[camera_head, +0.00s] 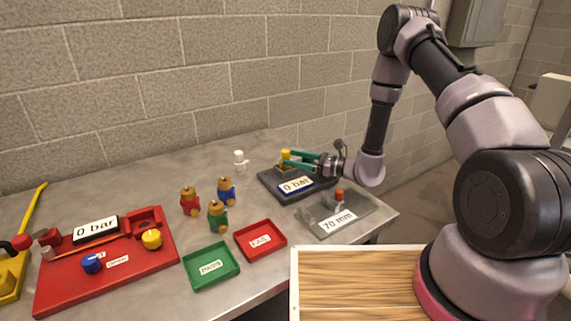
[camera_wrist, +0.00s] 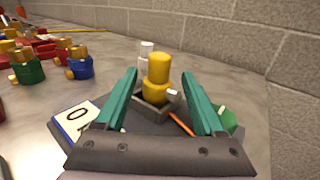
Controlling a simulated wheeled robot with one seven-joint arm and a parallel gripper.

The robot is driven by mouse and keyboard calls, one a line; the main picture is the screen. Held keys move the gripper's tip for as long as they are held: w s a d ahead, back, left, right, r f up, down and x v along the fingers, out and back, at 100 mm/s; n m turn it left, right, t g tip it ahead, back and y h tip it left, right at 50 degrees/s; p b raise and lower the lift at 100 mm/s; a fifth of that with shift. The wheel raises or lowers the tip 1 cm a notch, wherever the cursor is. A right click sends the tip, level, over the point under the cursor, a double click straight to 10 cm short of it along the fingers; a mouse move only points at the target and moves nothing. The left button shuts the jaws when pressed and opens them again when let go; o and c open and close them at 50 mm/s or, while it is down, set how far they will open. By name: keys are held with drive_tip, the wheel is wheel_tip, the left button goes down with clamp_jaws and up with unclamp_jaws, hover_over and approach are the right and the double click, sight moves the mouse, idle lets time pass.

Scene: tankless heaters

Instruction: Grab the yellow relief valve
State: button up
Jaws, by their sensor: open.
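The yellow relief valve (camera_wrist: 158,75) stands upright in a small grey square socket (camera_wrist: 172,104) on the dark test base (camera_head: 270,181). In the head view the valve (camera_head: 285,154) shows at the back of that base, partly behind my fingers. My gripper (camera_wrist: 160,92) is open, with its green fingers on the left and right of the valve and visible gaps on both sides. It also shows in the head view (camera_head: 290,160), reaching in from the right.
Red (camera_head: 190,202), blue (camera_head: 227,190) and green (camera_head: 217,215) valves with brass tops stand to the left. A white fitting (camera_head: 239,160) stands behind. Green (camera_head: 211,268) and red (camera_head: 261,240) trays lie in front. A grey plate (camera_head: 352,225) marked "70 mm" lies to the right.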

sight(285, 155)
drive_tip(key=x, duration=0.3)
drive_tip(key=shift+a+r, duration=0.1)
drive_tip(key=shift+a, duration=0.25)
clamp_jaws()
drive_tip(key=shift+r, duration=0.15)
